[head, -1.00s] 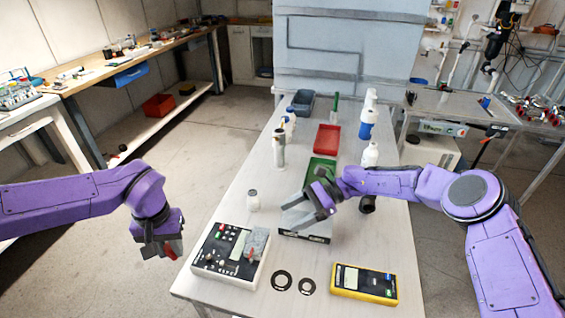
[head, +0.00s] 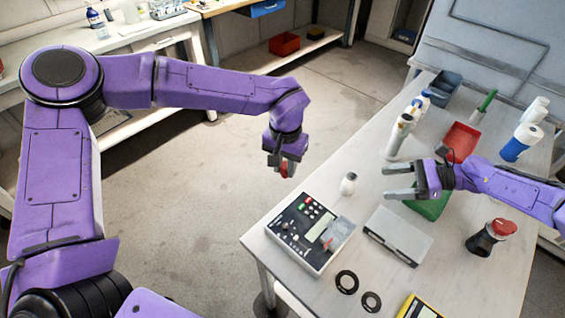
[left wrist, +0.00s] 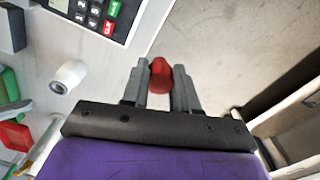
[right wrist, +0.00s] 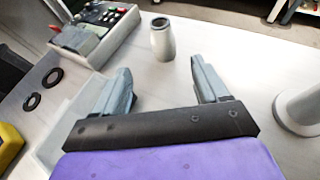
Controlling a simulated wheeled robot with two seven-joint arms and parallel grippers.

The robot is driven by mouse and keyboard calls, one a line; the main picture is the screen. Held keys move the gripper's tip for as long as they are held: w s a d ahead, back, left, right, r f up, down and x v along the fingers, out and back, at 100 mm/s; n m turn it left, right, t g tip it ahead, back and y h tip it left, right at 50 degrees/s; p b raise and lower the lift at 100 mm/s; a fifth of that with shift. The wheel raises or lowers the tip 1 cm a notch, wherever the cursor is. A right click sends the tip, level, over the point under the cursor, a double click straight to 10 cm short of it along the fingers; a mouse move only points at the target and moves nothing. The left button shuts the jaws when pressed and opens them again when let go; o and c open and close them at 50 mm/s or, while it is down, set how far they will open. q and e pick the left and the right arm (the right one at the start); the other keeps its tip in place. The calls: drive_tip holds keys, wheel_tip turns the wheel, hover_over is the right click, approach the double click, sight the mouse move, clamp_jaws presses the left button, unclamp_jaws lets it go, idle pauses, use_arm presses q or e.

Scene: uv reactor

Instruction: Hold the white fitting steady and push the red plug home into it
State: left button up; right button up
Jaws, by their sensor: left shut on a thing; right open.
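The white fitting (head: 348,184) is a small pale cylinder standing upright on the table, behind the control box. It also shows in the right wrist view (right wrist: 163,42), with a dark opening on top, and in the left wrist view (left wrist: 68,76). My left gripper (head: 284,170) is shut on the red plug (left wrist: 160,76), held in the air left of the table edge, apart from the fitting. My right gripper (head: 387,182) is open and empty over the table, right of the fitting. In the right wrist view the fitting stands beyond its fingertips, between their lines.
The control box (head: 312,232) and a grey block (head: 399,236) stand in front. Two black rings (head: 346,282) lie nearby. A green tray (head: 431,208), a red tray (head: 461,141), a white bottle (head: 400,135) and a dark red-topped object (head: 489,238) stand around my right arm.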

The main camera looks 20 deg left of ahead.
sight(350, 185)
drive_tip(key=shift+w+d+f, duration=0.15)
drive_tip(key=shift+w+f, duration=0.3)
drive_tip(key=shift+w, duration=0.1)
drive_tip(key=shift+s+r, duration=0.2)
drive_tip(key=shift+s, duration=0.05)
drive_tip(key=shift+f, duration=0.1)
drive_tip(key=shift+a+f, duration=0.1)
drive_tip(key=shift+a, duration=0.35)
drive_tip(key=x, duration=1.1)
use_arm(q)
drive_tip(key=w+d+r+n, duration=0.3)
drive_tip(key=d+r+n, duration=0.2)
drive_tip(key=d, duration=0.3)
drive_tip(key=w+d+r+n, duration=0.4)
drive_tip(key=d+r+n, duration=0.1)
drive_tip(key=d+r, duration=0.2)
drive_tip(key=shift+w+d+n, duration=0.2)
drive_tip(key=shift+d+n, duration=0.2)
drive_tip(key=shift+d, duration=0.35)
use_arm(e)
drive_tip(key=shift+c, duration=0.4)
